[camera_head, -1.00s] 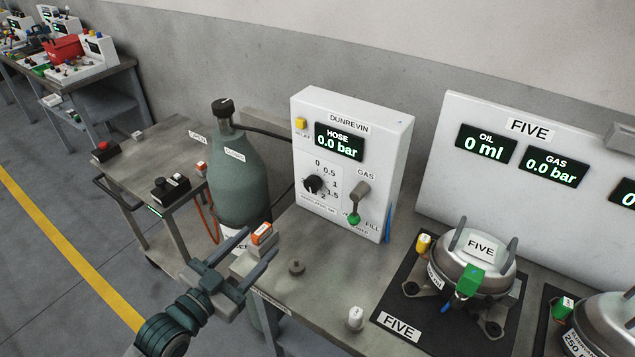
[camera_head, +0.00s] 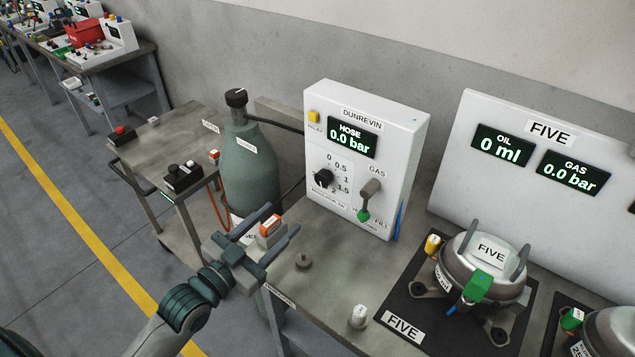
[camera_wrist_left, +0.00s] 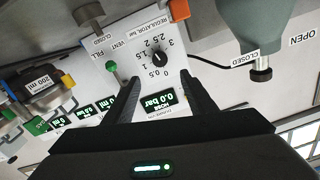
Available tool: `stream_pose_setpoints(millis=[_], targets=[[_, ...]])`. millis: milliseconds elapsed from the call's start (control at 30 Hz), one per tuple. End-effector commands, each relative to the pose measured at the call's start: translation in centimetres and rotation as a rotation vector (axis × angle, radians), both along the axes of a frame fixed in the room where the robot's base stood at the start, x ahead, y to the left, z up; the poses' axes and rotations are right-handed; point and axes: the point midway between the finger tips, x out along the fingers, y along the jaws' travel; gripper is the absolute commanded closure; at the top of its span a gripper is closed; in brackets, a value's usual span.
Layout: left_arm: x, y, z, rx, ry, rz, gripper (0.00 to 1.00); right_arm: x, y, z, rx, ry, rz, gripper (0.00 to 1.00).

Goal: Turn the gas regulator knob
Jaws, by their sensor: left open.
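The gas regulator knob (camera_head: 323,177) is a small black dial on the front of the white DUNREVIN panel (camera_head: 407,110), under a display reading HOSE 0.0 bar. It also shows in the left wrist view (camera_wrist_left: 159,58), ringed by numbers. A grey lever with a green tip (camera_head: 363,215) is to its right. My left gripper (camera_head: 283,223) is open and empty, in front of and below the panel, apart from the knob. In the left wrist view the open fingers (camera_wrist_left: 165,85) point toward the panel, with the knob between and beyond them. My right gripper is not in view.
A green gas cylinder (camera_head: 250,175) with a black top valve stands left of the panel. A metal cart (camera_head: 160,140) is farther left. A compressor marked FIVE (camera_head: 465,265) sits on a black mat to the right. A small white part (camera_head: 358,316) stands near the bench's front edge.

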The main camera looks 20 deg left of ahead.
Motion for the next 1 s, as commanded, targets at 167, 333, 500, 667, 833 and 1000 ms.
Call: stream_pose_setpoints(millis=[167, 333, 500, 667, 833, 1000], targets=[[2.6, -0.9, 0.4, -0.002, -0.002, 0.001, 0.49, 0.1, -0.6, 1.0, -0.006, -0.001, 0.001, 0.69], [5.4, -1.8, 0.3, -0.001, -0.001, 0.001, 0.49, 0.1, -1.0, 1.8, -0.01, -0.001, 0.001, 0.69], [8.3, -2.8, 0.4, 0.0, -0.001, 0.0, 0.49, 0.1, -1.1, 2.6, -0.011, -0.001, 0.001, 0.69], [10.9, -3.7, 0.3, -0.001, 0.001, -0.001, 0.49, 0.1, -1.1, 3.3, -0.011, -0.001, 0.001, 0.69], [13.0, -4.4, 0.2, -0.001, 0.001, -0.001, 0.49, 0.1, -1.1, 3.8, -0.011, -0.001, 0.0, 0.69], [14.1, -4.8, 0.1, 0.0, 0.0, -0.001, 0.49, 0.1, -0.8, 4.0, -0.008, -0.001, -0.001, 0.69]])
